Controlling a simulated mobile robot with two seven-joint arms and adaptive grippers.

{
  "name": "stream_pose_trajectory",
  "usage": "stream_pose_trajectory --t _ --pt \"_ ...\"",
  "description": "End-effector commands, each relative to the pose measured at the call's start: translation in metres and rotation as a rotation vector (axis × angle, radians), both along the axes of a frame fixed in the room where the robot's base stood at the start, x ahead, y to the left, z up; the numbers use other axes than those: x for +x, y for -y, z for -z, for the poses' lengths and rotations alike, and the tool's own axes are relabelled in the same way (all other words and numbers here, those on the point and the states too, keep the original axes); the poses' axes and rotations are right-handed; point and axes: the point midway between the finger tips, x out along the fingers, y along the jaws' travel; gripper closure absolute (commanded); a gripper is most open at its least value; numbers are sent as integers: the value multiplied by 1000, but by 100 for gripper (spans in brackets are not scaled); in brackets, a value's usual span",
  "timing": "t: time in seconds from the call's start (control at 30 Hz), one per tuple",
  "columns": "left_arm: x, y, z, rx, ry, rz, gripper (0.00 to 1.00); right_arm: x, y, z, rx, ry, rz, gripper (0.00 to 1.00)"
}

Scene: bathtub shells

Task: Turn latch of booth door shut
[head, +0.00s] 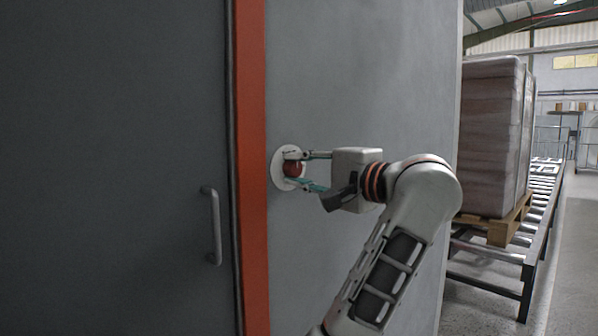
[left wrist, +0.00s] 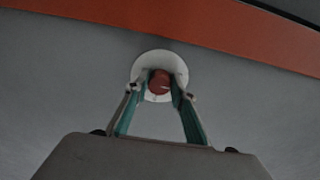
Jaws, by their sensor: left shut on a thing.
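The latch is a red knob (head: 292,168) on a round white plate (head: 279,180), set in the grey wall just right of the orange door frame. My left gripper (head: 296,170) is shut on the knob, one finger above it and one below. In the left wrist view the red knob (left wrist: 159,82) sits between the two green-padded fingertips (left wrist: 158,90), with the white plate (left wrist: 152,57) behind it. The fingers partly hide the knob and plate. The grey booth door (head: 110,170) is left of the frame. My right gripper is not in view.
A vertical grey handle (head: 213,226) stands out from the door. The orange frame (head: 252,170) runs beside the wall (head: 365,80). At the right, a wrapped stack (head: 488,140) on a wooden pallet (head: 495,224) rests on a roller conveyor (head: 538,220). Floor shows beyond the conveyor.

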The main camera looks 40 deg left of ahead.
Motion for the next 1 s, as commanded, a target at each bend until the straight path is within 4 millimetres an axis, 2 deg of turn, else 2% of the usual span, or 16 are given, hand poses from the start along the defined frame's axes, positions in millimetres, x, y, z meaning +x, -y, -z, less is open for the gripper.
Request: stream_pose_trajectory --t 0.5,0.53,0.57,0.87,1.0 --pt "0 0 0 -2 17 1 97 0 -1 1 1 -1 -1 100" --pt "0 0 0 -2 16 1 68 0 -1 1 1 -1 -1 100" --pt "0 0 0 -2 16 1 60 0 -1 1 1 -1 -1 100" --pt "0 0 0 -1 16 0 59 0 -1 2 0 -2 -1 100" --pt "0 7 0 -2 15 2 59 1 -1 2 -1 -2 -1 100"
